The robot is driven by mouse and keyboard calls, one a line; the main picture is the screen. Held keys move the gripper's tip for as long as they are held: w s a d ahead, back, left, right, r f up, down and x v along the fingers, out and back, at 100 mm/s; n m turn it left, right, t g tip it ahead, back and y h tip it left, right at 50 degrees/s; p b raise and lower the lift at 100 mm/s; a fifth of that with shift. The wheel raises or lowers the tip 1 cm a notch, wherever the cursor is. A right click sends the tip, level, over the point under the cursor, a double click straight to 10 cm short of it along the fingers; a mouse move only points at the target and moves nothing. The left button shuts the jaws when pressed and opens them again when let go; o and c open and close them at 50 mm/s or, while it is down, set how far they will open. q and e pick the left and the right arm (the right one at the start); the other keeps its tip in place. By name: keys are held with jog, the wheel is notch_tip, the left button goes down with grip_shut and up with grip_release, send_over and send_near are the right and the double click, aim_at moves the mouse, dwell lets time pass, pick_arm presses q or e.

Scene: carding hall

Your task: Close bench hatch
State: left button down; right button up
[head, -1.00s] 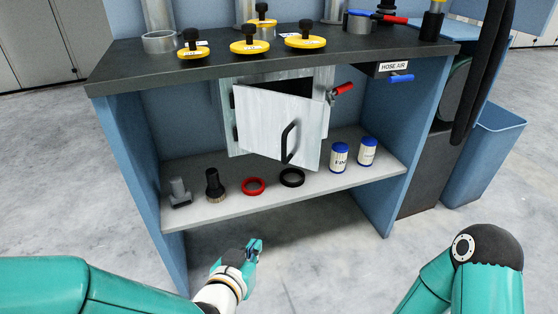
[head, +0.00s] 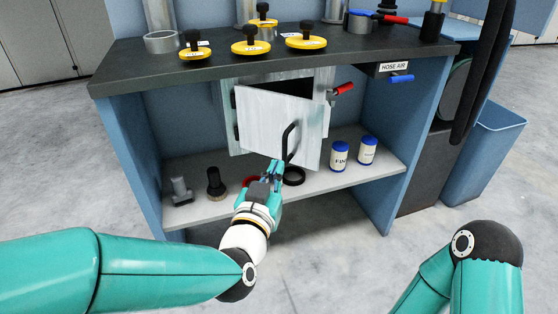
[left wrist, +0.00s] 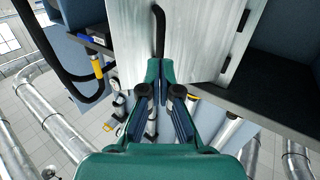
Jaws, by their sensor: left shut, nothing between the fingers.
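The bench hatch is a pale grey metal door (head: 265,122) hinged at its left, standing ajar from its frame under the bench top. Its black bar handle (head: 290,141) is near the door's right edge. A red-handled latch (head: 341,89) sits on the right of the frame. My left gripper (head: 275,172) is shut and empty, just below and left of the handle's lower end. In the left wrist view the door (left wrist: 185,35) fills the upper middle, with the handle (left wrist: 159,30) just beyond the fingertips. Whether they touch it I cannot tell. My right gripper is out of view.
On the lower shelf (head: 220,211) stand a brush (head: 215,182), a black ring (head: 294,177) and two blue-capped jars (head: 339,156). Yellow knobbed discs (head: 250,47) stand on the dark bench top (head: 130,62). The bench's right side panel (head: 410,150) bounds the space.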

aim_at(284, 152)
pick_arm(q)
jog(key=shift+b+x, duration=0.35)
jog(key=shift+x, duration=1.75)
